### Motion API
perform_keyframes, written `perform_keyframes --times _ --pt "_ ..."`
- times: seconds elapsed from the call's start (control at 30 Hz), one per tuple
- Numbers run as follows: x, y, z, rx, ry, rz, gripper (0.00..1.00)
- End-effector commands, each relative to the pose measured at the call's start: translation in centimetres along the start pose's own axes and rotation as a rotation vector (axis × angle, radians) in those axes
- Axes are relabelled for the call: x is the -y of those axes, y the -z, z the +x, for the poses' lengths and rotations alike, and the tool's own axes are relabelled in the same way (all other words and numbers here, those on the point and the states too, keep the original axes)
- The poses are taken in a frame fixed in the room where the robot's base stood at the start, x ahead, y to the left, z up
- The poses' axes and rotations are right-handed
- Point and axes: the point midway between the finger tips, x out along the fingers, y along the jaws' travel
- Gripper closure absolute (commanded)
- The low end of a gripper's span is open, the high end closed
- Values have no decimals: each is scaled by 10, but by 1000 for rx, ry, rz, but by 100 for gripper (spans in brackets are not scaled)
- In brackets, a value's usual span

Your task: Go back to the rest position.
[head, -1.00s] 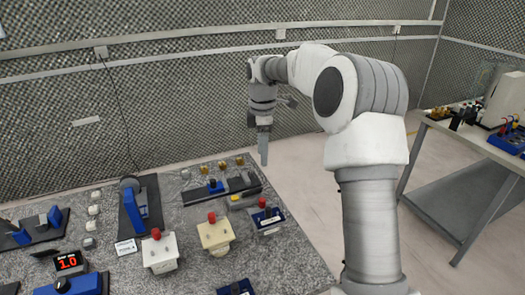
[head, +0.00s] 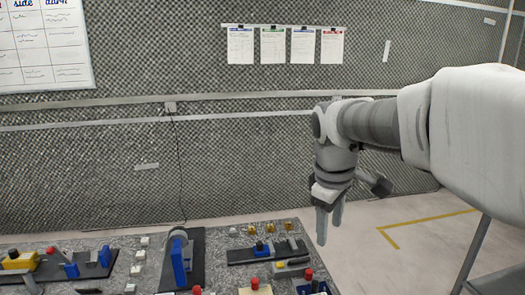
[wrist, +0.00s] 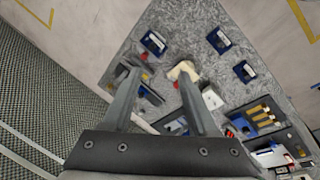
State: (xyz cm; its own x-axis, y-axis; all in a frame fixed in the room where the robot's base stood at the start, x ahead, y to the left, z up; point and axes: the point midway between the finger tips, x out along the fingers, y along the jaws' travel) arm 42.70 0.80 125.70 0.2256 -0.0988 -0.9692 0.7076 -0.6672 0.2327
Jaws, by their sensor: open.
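My gripper (head: 329,226) hangs from my arm with its fingers pointing down, at the right edge of the speckled grey table (head: 232,234) in the head view. In the wrist view the two fingers of my gripper (wrist: 156,80) stand apart with nothing held between them. Beyond the fingers, the wrist view shows the tabletop (wrist: 196,30) with a cream block (wrist: 183,70) partly behind the right finger. The gripper looks clear of the table's devices.
A blue clamp device (head: 178,257) and a black-based device (head: 262,254) stand on the table. The patterned wall (head: 230,180) rises behind. Open floor (head: 380,222) with a yellow line lies right of the table. A grey table frame (head: 482,255) stands at far right.

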Motion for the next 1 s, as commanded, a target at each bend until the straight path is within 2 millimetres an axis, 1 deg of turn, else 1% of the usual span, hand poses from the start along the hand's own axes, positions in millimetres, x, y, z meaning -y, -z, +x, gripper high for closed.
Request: perform_keyframes --times 0.03,0.1,0.3,0.47,0.6,0.7,0.8,1.0 --pt "9 -10 -8 -14 -16 50 41" --pt "21 -23 -14 -33 -31 131 41" --pt "57 -62 -26 -102 -58 364 41" --pt "85 -91 -26 -173 -59 552 41" --pt "108 -111 -21 -230 -45 696 41" --pt "119 -121 -17 -261 -32 772 41" --pt "126 -127 -14 -280 -23 821 41" --pt "130 -129 -11 -290 -16 847 41"
